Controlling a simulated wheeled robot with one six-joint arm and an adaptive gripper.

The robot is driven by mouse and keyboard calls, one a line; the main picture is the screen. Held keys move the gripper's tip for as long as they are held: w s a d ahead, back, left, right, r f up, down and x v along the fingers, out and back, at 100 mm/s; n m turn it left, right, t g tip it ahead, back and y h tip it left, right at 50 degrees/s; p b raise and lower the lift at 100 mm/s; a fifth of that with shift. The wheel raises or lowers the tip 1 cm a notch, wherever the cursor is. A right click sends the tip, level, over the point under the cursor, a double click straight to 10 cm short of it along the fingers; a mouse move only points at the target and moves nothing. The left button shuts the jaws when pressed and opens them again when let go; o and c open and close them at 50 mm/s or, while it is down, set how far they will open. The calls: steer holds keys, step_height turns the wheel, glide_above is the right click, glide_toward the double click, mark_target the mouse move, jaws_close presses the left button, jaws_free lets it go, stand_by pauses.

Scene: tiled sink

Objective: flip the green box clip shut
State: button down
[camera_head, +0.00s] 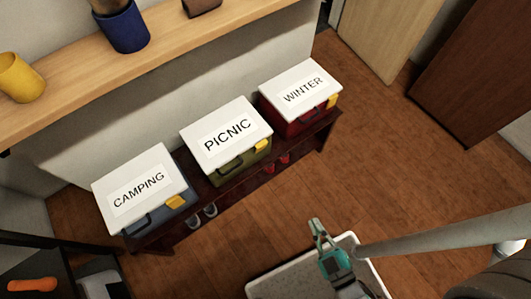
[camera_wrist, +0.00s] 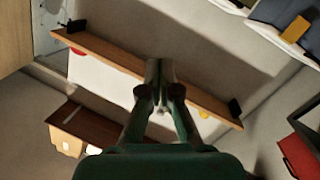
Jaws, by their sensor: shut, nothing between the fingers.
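The green box (camera_head: 234,170) stands between two other boxes on a low dark bench in the head view. It has a white lid (camera_head: 227,135) reading PICNIC and a dark handle on its front. Its yellow clip (camera_head: 261,146) is at the right part of the front, by the lid edge; I cannot tell whether it is flipped up or down. My gripper (camera_head: 317,228) is shut and empty, apart from the box, lower and to the right in the picture. Its closed fingers also show in the wrist view (camera_wrist: 158,75). I cannot identify the green box in the wrist view.
A blue box (camera_head: 165,215) labelled CAMPING is at left, a red box (camera_head: 307,118) labelled WINTER at right; both have yellow clips. Shoes sit under the bench (camera_head: 325,128). A wooden shelf (camera_head: 160,58) with pots runs above. Floor is clear between my gripper and the bench.

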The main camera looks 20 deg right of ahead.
mark_target(261, 148)
steer(key=w+d+f+n+t+y, duration=0.2)
steer(key=w+f+n+t+y, duration=0.1)
steer(key=w+f+n, duration=1.2)
steer(key=w+f+y, duration=0.1)
steer(key=w+f, duration=0.2)
steer(key=shift+w+d+f+y, duration=0.2)
steer(key=shift+d+f+y, duration=0.1)
steer(key=shift+y, duration=0.1)
steer(key=x, duration=1.4)
steer(key=shift+r, duration=0.15)
